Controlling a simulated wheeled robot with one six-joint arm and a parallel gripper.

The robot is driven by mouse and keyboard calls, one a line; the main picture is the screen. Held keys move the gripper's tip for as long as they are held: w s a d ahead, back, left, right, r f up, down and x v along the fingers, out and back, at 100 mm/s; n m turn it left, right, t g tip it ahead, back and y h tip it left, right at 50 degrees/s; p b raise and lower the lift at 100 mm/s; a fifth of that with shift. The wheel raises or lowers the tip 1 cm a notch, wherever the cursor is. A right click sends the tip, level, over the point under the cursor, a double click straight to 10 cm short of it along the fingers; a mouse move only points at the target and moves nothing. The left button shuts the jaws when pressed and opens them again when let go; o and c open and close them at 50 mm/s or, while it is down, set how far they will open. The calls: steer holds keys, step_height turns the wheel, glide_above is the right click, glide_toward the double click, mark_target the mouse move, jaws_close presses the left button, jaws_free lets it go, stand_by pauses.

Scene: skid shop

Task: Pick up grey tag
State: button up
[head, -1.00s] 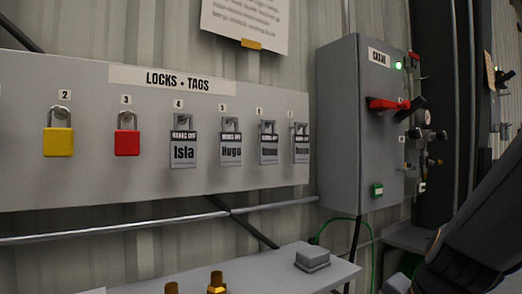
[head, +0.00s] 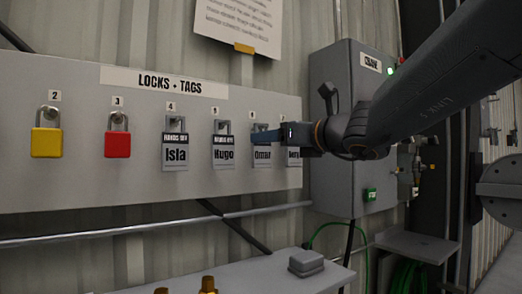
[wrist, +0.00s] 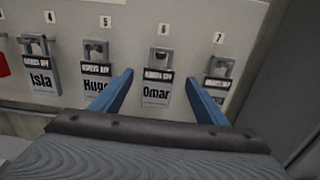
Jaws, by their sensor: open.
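Several grey tags hang on grey padlocks along the board. They read Isla (head: 175,155), Hugo (head: 223,156) and Omar (head: 262,157), with one more tag (head: 293,160) at the right whose name is partly hidden. My gripper (head: 256,137) is in front of the board at the Omar tag and partly covers its lock. In the wrist view my gripper (wrist: 159,80) is open, its two blue fingers on either side of the Omar tag (wrist: 156,93). The left finger overlaps the edge of the Hugo tag (wrist: 96,83).
A yellow padlock (head: 46,142) and a red padlock (head: 118,144) hang left of the tags on the grey board (head: 80,185). A grey control box (head: 345,180) stands close at the right. A grey bench (head: 240,275) lies below.

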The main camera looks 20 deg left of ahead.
steer(key=shift+p+x, duration=1.35)
steer(key=shift+x, duration=1.75)
steer(key=shift+s+f, duration=0.1)
steer(key=shift+f, duration=0.05)
steer(key=shift+c, duration=0.2)
steer(key=c, duration=1.2)
steer(key=shift+o, duration=0.2)
steer(key=shift+r+b, duration=0.3)
steer(key=shift+r, duration=0.4)
steer(key=p+v, duration=0.1)
steer(key=v, duration=1.7)
steer(key=shift+r, duration=0.15)
